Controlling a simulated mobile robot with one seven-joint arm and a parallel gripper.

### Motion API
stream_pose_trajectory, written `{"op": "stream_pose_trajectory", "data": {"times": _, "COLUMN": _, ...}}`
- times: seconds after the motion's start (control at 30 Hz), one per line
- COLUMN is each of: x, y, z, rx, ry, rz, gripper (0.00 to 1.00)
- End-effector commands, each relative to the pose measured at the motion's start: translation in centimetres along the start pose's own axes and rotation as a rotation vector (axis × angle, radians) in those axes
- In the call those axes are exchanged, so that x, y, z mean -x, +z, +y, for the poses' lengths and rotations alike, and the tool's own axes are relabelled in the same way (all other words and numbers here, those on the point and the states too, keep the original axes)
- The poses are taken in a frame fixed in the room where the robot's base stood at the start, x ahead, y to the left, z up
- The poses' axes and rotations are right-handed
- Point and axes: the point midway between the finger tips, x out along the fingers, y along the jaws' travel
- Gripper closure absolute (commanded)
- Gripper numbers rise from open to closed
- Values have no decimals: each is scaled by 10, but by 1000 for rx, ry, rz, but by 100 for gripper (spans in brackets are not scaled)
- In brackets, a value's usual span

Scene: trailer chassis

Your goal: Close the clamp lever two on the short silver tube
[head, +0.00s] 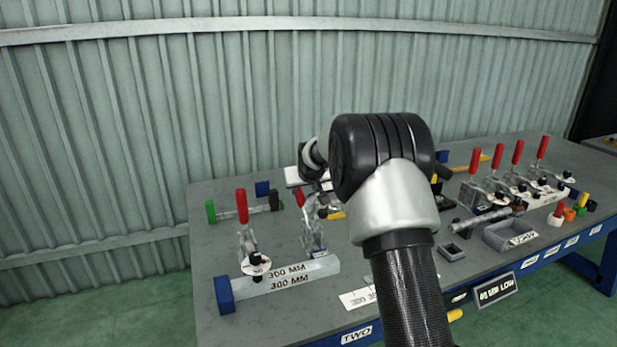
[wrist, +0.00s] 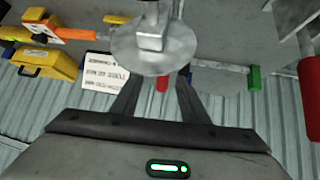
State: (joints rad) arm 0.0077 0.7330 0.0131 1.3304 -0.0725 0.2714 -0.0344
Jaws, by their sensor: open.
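The short silver tube (head: 288,279), marked 300 MM, lies along the left front of the table with a blue block at its left end. A toggle clamp with an upright red lever (head: 242,206) stands at its left part; that lever also shows at the right of the wrist view (wrist: 309,95). A second clamp (head: 312,237) stands further right on the tube; its red lever (head: 300,197) is partly hidden behind my gripper (head: 324,186). In the wrist view my gripper (wrist: 157,80) is open. A red handle (wrist: 163,83) shows between its fingers, beyond a round metal plate (wrist: 150,50).
Several clamps with upright red levers (head: 497,157) stand at the table's right. A grey tray (head: 510,235) sits near the front edge. A rod with a green end (head: 211,211) lies behind the left clamp. A yellow case (wrist: 45,62) and white card (wrist: 105,72) show in the wrist view.

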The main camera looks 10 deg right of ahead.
Motion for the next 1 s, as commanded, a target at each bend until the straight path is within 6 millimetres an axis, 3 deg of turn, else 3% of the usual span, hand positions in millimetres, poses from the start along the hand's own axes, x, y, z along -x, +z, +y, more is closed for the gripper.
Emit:
{"op": "stream_pose_trajectory", "data": {"times": 0.03, "x": 15, "y": -2, "z": 0, "rx": 0, "ry": 0, "rz": 3, "gripper": 59}}
{"op": "stream_pose_trajectory", "data": {"times": 0.3, "x": 81, "y": -1, "z": 0, "rx": 0, "ry": 1, "rz": 2, "gripper": 59}}
{"op": "stream_pose_trajectory", "data": {"times": 0.5, "x": 116, "y": -1, "z": 0, "rx": 0, "ry": 0, "rz": 1, "gripper": 59}}
{"op": "stream_pose_trajectory", "data": {"times": 0.7, "x": 131, "y": 0, "z": 0, "rx": 0, "ry": 0, "rz": -1, "gripper": 59}}
{"op": "stream_pose_trajectory", "data": {"times": 0.97, "x": 132, "y": 1, "z": 0, "rx": 0, "ry": 0, "rz": -1, "gripper": 59}}
{"op": "stream_pose_trajectory", "data": {"times": 1.0, "x": 132, "y": 0, "z": 0, "rx": 0, "ry": 0, "rz": -1, "gripper": 62}}
